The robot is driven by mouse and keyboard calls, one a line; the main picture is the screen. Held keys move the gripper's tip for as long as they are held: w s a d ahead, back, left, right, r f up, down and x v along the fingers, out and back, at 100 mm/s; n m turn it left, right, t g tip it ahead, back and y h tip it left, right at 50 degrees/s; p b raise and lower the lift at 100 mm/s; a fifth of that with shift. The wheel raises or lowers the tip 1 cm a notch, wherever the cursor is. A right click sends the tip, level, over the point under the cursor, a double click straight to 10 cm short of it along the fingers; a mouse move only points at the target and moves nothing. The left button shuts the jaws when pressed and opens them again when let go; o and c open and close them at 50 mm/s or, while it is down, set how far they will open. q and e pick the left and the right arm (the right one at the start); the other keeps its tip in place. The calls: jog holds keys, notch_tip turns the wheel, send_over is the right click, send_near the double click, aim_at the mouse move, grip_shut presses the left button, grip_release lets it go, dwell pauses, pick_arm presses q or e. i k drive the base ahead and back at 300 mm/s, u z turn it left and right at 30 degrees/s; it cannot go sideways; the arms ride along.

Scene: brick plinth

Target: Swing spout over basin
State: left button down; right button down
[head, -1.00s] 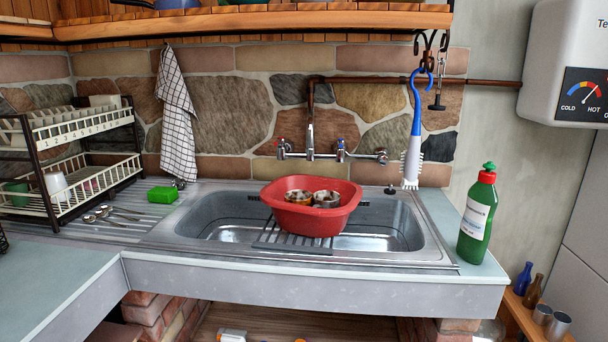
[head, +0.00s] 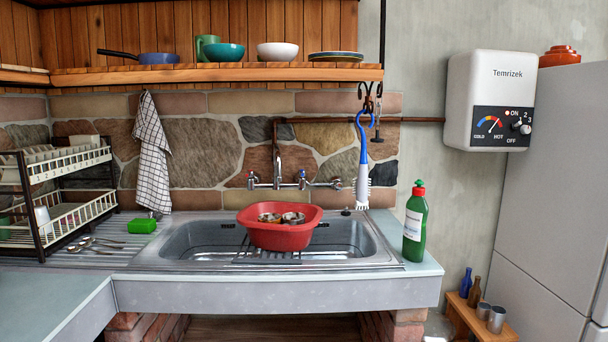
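The metal spout (head: 277,166) rises from the wall-mounted tap bar (head: 293,185) behind the sink, between a red-marked and a blue-marked handle. Its lower end is at the bar, and I cannot tell exactly which way it points. The steel basin (head: 348,240) lies in front of and below it. A red tub (head: 280,235) holding a few cups or tins sits over the basin on a dark rack, in front of the spout. Neither of my grippers is in view.
A green bottle (head: 415,222) stands at the counter's right end. A blue-handled brush (head: 363,165) hangs right of the tap. A dish rack (head: 60,190), green sponge (head: 142,226) and cutlery are on the left. A shelf (head: 215,77) with bowls runs above. The front counter edge is clear.

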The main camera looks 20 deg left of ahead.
aim_at(276, 157)
jog(key=z, duration=0.55)
jog(key=i, duration=1.1)
jog(key=u, duration=0.65)
